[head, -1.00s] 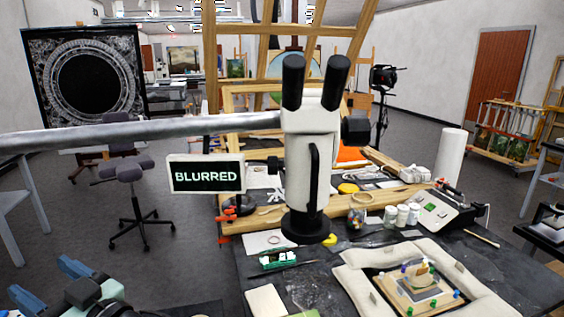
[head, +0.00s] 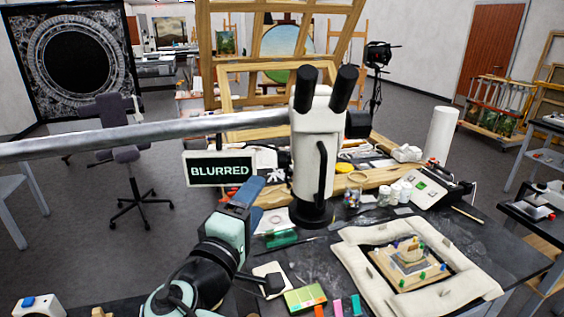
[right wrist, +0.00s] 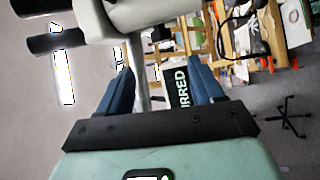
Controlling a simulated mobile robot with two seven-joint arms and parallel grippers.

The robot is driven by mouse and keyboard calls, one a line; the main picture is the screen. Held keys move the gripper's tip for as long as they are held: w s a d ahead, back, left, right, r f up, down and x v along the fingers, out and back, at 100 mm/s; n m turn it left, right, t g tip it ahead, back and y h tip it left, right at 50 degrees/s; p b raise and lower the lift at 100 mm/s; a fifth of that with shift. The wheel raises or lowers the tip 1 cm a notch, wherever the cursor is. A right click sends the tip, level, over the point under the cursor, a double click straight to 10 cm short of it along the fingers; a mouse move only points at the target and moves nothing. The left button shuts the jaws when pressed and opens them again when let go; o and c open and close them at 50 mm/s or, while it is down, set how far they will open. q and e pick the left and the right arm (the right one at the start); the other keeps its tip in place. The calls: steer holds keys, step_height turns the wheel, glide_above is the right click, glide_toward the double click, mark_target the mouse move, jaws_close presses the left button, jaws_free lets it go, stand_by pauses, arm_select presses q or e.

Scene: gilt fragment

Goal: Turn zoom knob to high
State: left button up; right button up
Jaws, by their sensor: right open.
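The white microscope (head: 312,150) stands upright on the dark table, with two black eyepieces on top. A black knob-like part (head: 358,124) sticks out on its right side; I cannot tell whether it is the zoom knob. A small screen (head: 220,169) left of the microscope reads "BLURRED", and it also shows in the right wrist view (right wrist: 181,90). My right gripper (head: 260,190) is just left of the microscope body, below and right of the screen. Its blue fingers are apart and empty in the right wrist view (right wrist: 161,72). My left gripper is not in view.
A padded frame (head: 355,260) holding a small gilt piece (head: 410,253) lies at front right. Coloured strips (head: 337,307) lie in front.

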mark_target(284, 160)
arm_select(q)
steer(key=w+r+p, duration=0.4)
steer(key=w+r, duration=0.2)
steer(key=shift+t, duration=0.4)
arm_select(e)
steer(key=x, duration=1.2)
steer(key=shift+w, duration=0.45)
steer(key=shift+s, duration=0.1)
steer(key=shift+c, duration=0.6)
steer(key=c, duration=0.9)
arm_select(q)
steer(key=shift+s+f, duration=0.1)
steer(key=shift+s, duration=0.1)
arm_select(e)
steer(key=shift+f, duration=0.1)
